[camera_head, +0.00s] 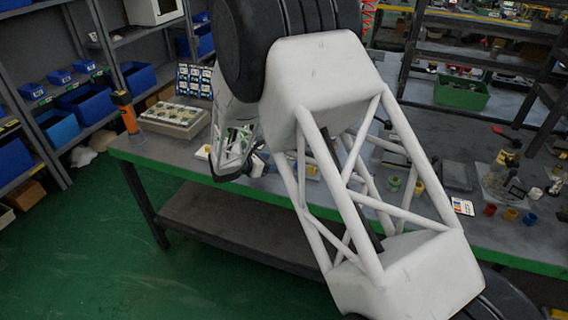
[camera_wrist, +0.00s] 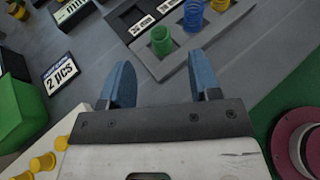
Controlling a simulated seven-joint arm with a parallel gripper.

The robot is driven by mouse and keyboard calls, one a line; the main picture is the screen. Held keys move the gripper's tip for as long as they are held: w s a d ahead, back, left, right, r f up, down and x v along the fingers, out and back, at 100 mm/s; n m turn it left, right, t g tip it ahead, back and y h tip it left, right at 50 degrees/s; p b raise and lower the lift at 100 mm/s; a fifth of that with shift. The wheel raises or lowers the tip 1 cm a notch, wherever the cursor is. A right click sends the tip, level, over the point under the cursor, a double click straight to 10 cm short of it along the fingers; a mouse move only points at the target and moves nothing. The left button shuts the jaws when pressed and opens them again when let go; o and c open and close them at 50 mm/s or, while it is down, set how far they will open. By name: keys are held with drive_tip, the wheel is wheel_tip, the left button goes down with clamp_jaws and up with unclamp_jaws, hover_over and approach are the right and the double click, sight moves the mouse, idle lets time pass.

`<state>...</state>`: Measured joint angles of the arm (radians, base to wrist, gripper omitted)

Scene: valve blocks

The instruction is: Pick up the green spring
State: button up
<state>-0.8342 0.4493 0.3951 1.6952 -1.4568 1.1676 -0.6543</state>
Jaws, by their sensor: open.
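The green spring (camera_wrist: 161,41) stands upright in a grey tray (camera_wrist: 209,38) in the wrist view. A blue spring (camera_wrist: 193,15) stands beside it in the same tray, up and to the right. My gripper (camera_wrist: 164,80) has two blue fingers spread wide apart with nothing between them. The green spring shows just beyond the fingertips, roughly centred between them and apart from them. In the head view my own arm hides the gripper's fingers and the spring.
A "2 pcs" card (camera_wrist: 61,73) and a green bin (camera_wrist: 20,112) lie to the left. Yellow parts (camera_wrist: 43,161) are at lower left, and a dark red round part (camera_wrist: 299,147) is at lower right. Bare grey table (camera_wrist: 95,40) lies left of the tray.

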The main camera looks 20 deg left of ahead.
drive_tip(key=shift+x, duration=2.6)
drive_tip(key=shift+d+r, duration=0.1)
drive_tip(key=c, duration=1)
